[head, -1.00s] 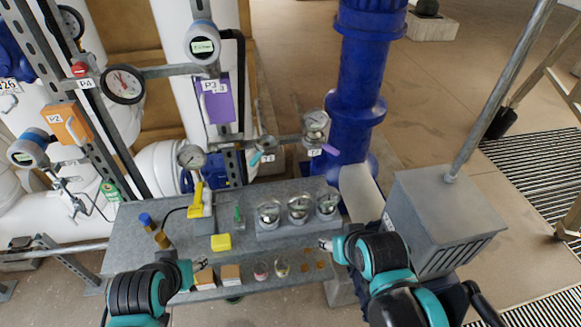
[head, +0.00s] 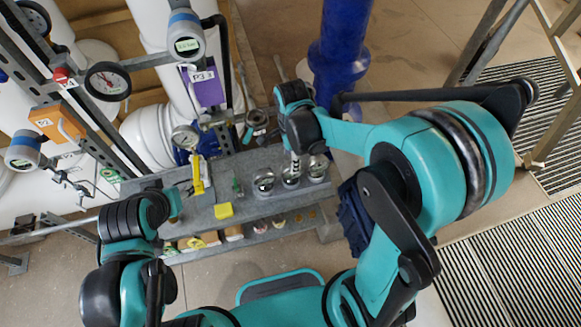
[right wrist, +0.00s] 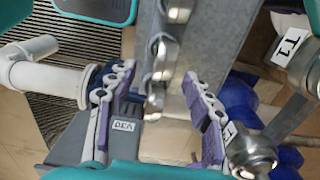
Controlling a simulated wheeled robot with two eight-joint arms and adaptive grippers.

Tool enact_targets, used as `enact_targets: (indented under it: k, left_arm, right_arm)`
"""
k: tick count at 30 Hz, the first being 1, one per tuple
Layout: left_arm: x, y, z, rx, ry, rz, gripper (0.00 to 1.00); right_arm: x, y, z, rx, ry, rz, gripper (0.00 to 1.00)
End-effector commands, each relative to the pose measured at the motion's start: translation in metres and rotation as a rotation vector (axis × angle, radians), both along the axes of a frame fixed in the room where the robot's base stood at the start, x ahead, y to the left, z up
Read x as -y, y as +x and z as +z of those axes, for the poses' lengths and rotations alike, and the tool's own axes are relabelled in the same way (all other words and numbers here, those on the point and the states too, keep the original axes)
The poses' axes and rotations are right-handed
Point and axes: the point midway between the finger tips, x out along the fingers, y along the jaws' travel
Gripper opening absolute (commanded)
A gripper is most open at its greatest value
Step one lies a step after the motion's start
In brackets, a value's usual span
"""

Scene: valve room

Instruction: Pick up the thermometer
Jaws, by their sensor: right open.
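Three round glass-faced dial instruments stand in a row in a grey holder on the bench; the left one (head: 264,179) and right one (head: 318,167) show clearly in the head view. I cannot tell which is the thermometer. My right gripper (head: 293,165) is over the middle one and partly hides it. In the right wrist view my right gripper (right wrist: 160,103) has its two purple-padded fingers spread, with the row of metal rims (right wrist: 163,55) running between them. It grips nothing. My left arm is at the bench's left end; its fingers are not clear.
The grey bench (head: 212,196) also carries a yellow-handled tool (head: 197,178), a yellow block (head: 223,210) and a green item (head: 237,186). A lower shelf holds small boxes.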

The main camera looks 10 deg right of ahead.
Motion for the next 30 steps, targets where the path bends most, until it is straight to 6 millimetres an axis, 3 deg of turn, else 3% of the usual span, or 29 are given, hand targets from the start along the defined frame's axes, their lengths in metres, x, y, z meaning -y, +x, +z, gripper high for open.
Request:
enact_targets:
  k: [12,21,27,30]
  left_arm:
    - [0.0,0.0,-0.013,0.0,0.0,0.0,0.47]
    - [0.0,0.0,-0.013,0.0,0.0,0.0,0.47]
    - [0.0,0.0,-0.013,0.0,0.0,0.0,0.47]
    - [0.0,0.0,-0.013,0.0,0.0,0.0,0.47]
  right_arm:
    - [0.002,0.009,-0.058,0.002,0.0,0.003,0.51]
    - [0.002,0.008,-0.062,0.002,0.0,0.003,0.51]
    - [0.002,0.008,-0.062,0.003,0.0,0.003,0.03]
    - [0.002,0.008,-0.062,0.003,0.0,0.003,0.03]
